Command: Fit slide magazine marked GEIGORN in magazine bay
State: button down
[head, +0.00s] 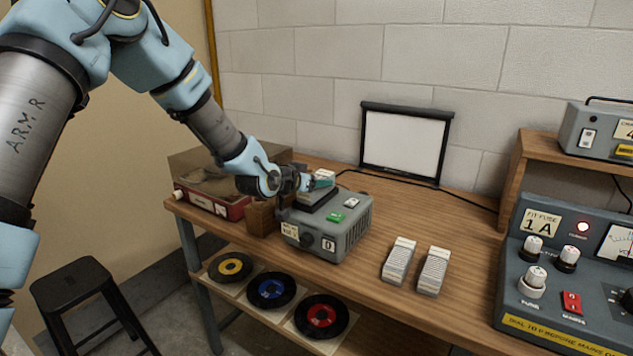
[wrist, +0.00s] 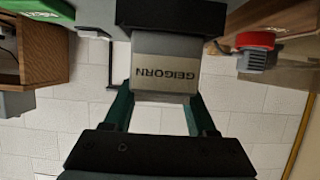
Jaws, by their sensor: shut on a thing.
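The slide magazine marked GEIGORN (wrist: 166,72) is between the teal fingers of my gripper (wrist: 160,98), its label upside down in the wrist view. My gripper (head: 318,180) is shut on it above the grey projector (head: 345,228) in the head view. Only a pale part of the magazine shows there. The black magazine bay (head: 318,202) is on top of the projector, partly hidden by my gripper. In the wrist view the magazine's far end meets the black bay (wrist: 165,15); I cannot tell how deep it sits.
Two white slide magazines (head: 399,260) (head: 433,271) lie right of the projector. A red record player (head: 212,204) stands to the left, a small screen (head: 405,143) behind. A control box (head: 560,275) fills the right. The table's front middle is clear.

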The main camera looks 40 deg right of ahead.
jog(key=shift+f+b, duration=0.55)
jog(key=shift+f, duration=0.05)
jog(key=shift+c, duration=2.4)
grip_release()
jog(key=p+v, duration=0.1)
jog(key=v, duration=1)
jog(key=shift+p, duration=0.3)
jog(key=shift+w+a, duration=0.1)
jog(key=w+a+f+n+t+y, duration=0.1)
jog(key=w+a+f+n+y, duration=0.25)
jog(key=a, duration=0.95)
jog(key=w+a+n+t+y, duration=0.15)
jog(key=w+a+y, duration=0.45)
jog(key=a, duration=0.6)
jog(key=s+a+n+g+y, duration=0.1)
jog(key=s+a+n, duration=0.2)
jog(key=a, duration=0.5)
jog(key=s+a+r+n+g+y, duration=0.1)
jog(key=s+a+n+g, duration=0.1)
jog(key=a, duration=0.6)
jog(key=s+a+n+g+y, duration=0.1)
jog(key=s+a+n, duration=0.2)
jog(key=a, duration=0.5)
jog(key=shift+s+r+n, duration=0.15)
jog(key=shift+s+n, duration=0.25)
jog(key=shift+s, duration=0.4)
